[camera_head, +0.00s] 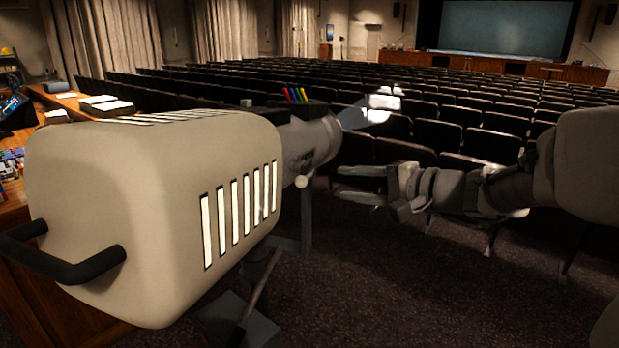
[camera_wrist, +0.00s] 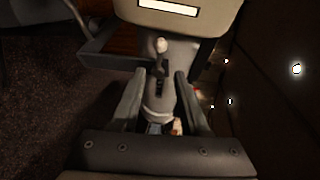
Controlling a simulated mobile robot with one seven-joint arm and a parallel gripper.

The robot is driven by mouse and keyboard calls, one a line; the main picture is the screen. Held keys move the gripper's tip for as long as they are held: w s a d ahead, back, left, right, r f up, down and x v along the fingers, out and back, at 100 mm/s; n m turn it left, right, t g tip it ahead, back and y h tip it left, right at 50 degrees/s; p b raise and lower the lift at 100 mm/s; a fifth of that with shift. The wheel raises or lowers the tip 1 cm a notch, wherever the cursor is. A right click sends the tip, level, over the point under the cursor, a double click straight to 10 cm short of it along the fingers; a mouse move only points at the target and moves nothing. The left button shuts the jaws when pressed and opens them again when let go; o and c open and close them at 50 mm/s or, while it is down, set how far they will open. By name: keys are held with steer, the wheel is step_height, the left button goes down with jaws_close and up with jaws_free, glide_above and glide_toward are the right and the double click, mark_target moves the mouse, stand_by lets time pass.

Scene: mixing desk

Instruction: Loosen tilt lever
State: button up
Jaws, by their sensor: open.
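A follow spotlight with a cream housing (camera_head: 110,190) fills the left of the head view, with a narrower grey barrel (camera_head: 318,135) pointing away. A small pale round knob (camera_head: 301,181) sits on its side near the top of the support arm (camera_head: 306,225). The wrist view shows a pale knob (camera_wrist: 162,46) just beyond the fingertips, above a dark slotted fitting. I cannot tell for sure which part is the tilt lever. My gripper (camera_head: 345,183) is open and empty, right of the knob and apart from it. Its fingers (camera_wrist: 158,76) point toward the knob.
A black rear handle (camera_head: 65,265) juts from the housing. Coloured filter tabs (camera_head: 295,95) stand on top. A thin rod (camera_head: 255,295) slopes below the housing. Seat rows (camera_head: 440,137) lie behind my gripper, and a wooden desk (camera_head: 25,265) stands at left. Carpet (camera_head: 400,290) is clear in front.

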mark_target(302, 180)
steer(key=p+x, duration=0.1)
steer(key=x, duration=1.1)
steer(key=shift+a+f+p, duration=0.1)
steer(key=shift+a+p, duration=0.15)
steer(key=shift+p, duration=0.05)
jaws_close()
steer(key=shift+s+a, duration=0.1)
steer(key=shift+a, duration=0.05)
stand_by(0.6)
